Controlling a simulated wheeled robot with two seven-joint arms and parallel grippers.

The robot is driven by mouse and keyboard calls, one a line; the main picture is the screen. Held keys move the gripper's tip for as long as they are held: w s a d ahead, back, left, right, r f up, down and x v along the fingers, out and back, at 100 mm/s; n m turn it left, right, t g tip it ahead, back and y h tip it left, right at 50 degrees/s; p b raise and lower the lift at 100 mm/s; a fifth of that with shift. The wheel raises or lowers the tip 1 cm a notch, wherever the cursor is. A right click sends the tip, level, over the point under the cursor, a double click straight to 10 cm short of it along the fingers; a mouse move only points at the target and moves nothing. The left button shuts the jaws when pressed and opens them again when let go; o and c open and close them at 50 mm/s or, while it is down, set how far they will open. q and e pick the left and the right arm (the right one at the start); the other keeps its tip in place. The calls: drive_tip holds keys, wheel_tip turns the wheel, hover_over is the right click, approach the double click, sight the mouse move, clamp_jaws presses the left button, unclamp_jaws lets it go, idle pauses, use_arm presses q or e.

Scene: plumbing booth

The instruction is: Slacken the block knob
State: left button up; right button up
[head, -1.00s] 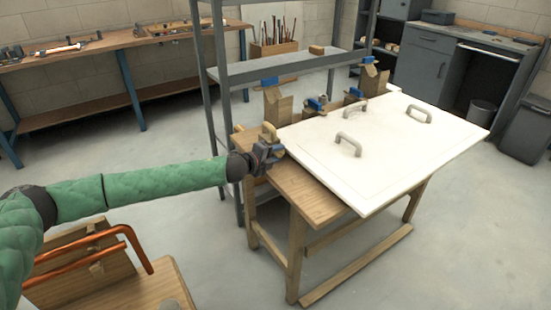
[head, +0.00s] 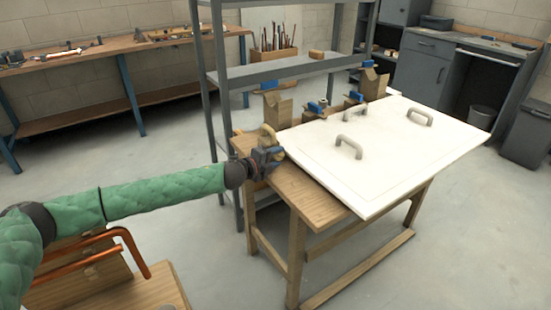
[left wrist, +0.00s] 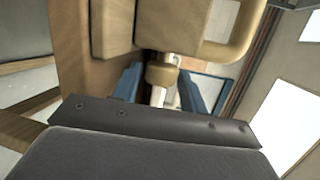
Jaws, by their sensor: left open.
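My left gripper (head: 266,160) is at the near left corner of the wooden table, beside a tan wooden block (head: 268,136). In the left wrist view its blue fingers (left wrist: 160,88) are apart, one on each side of a small rounded tan piece on a pale metal rod. This piece looks like the block knob (left wrist: 162,75). I cannot tell whether the fingers touch it. Larger tan wooden parts (left wrist: 110,28) of the block rise just beyond. In the head view the knob is hidden or too small to make out. My right gripper is out of view.
A white panel (head: 375,165) with grey handles lies on the wooden table (head: 308,203), close right of the gripper. Wooden blocks with blue parts (head: 277,106) stand along its back edge. A grey shelf rack (head: 290,70) rises behind. Open floor lies in front.

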use_arm(q)
drive_tip(key=v, duration=0.7)
drive_tip(key=shift+s+a, duration=0.2)
drive_tip(key=shift+s, duration=0.1)
drive_tip(key=shift+o, duration=0.5)
